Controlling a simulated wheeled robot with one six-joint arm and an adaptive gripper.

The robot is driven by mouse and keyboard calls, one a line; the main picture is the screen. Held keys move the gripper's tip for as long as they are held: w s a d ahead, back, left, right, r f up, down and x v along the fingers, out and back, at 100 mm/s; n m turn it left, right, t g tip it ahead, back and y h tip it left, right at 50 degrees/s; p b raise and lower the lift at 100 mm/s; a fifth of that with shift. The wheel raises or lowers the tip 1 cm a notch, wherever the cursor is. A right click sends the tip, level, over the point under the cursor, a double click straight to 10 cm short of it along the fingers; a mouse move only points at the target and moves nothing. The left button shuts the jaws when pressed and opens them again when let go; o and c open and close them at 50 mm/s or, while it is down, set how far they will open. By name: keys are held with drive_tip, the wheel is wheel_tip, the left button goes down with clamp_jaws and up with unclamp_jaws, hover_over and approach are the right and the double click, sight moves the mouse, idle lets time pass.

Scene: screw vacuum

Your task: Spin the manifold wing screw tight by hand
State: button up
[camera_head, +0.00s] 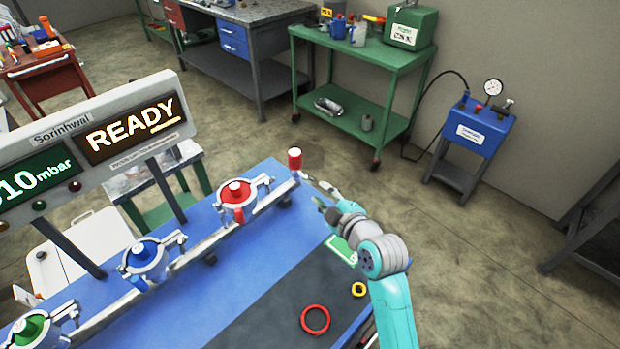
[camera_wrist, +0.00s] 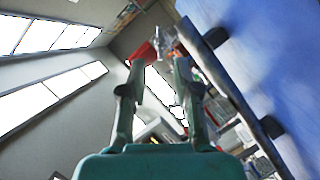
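A manifold pipe (camera_head: 218,236) runs diagonally above the blue bench (camera_head: 300,205). A red cylinder with a white top (camera_head: 295,161) stands at its far end. My gripper (camera_head: 314,190) is beside that end, on its right. In the wrist view my gripper (camera_wrist: 163,63) has its two fingers apart, with a visible gap. A small silvery part (camera_wrist: 165,42), possibly the wing screw, shows beyond and between the fingertips. A red part (camera_wrist: 146,51) shows by the left fingertip. I cannot tell whether the fingers touch either part.
Clamps with red (camera_head: 237,192), blue (camera_head: 143,254) and green (camera_head: 30,328) centres sit along the pipe. A display panel (camera_head: 90,140) reads READY. A green cart (camera_head: 375,55) stands behind.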

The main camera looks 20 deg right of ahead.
sight(308, 178)
drive_tip(key=x, duration=0.8)
drive_tip(key=shift+w+a, duration=0.1)
drive_tip(key=shift+w, duration=0.3)
clamp_jaws()
